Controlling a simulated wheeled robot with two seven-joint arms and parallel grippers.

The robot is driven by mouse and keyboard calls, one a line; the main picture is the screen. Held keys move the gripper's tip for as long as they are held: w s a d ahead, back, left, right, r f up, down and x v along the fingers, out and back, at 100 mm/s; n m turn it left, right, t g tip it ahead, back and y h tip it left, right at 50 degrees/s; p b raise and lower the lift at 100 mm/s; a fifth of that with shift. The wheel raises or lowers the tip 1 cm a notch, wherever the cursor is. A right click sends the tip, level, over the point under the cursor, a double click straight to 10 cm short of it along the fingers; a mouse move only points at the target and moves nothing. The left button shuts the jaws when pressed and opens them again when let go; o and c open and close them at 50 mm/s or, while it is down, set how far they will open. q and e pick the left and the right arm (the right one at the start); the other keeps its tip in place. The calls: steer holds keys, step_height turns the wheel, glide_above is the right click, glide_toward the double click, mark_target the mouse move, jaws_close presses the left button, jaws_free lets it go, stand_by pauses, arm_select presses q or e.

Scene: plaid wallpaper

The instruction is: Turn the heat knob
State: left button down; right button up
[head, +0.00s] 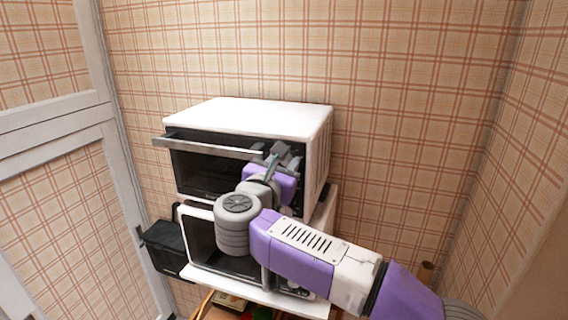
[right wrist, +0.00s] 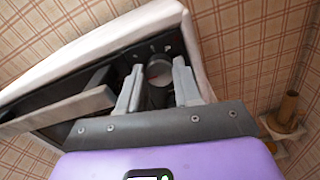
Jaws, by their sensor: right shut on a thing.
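A white toaster oven (head: 250,116) with a dark front and a silver door handle (head: 205,148) stands against the wall. Its dark control panel is mostly hidden behind my right gripper (head: 279,156) in the head view. In the right wrist view, a round dark knob (right wrist: 159,71) sits on the panel, with small light marks above it. My right gripper (right wrist: 158,82) has its two grey fingers on either side of this knob and is shut on it. I cannot read which knob it is. My left gripper is not in view.
A second white oven or microwave (head: 310,306) stands under the toaster oven, partly behind my right arm. A black box (head: 164,240) is at its left. A brown cylinder (right wrist: 287,106) stands to the right in the wrist view. A white-framed door (head: 60,120) is at far left.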

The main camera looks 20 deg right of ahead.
steer(key=shift+n, duration=0.4)
steer(key=n, duration=0.2)
steer(key=shift+n, duration=0.4)
steer(key=n+p, duration=0.1)
steer(key=n, duration=0.1)
steer(key=shift+n, duration=0.4)
steer(key=n+p, duration=0.1)
steer(key=n, duration=0.2)
steer(key=shift+n, duration=0.3)
steer(key=n+p, duration=0.2)
steer(key=n, duration=0.1)
steer(key=shift+r+n, duration=0.1)
steer(key=shift+n, duration=0.2)
steer(key=n+p, duration=0.4)
steer(key=n, duration=0.2)
steer(key=n+p, duration=0.3)
steer(key=shift+n, duration=0.4)
steer(key=shift+n+p, duration=1.15)
steer(key=shift+n, duration=0.55)
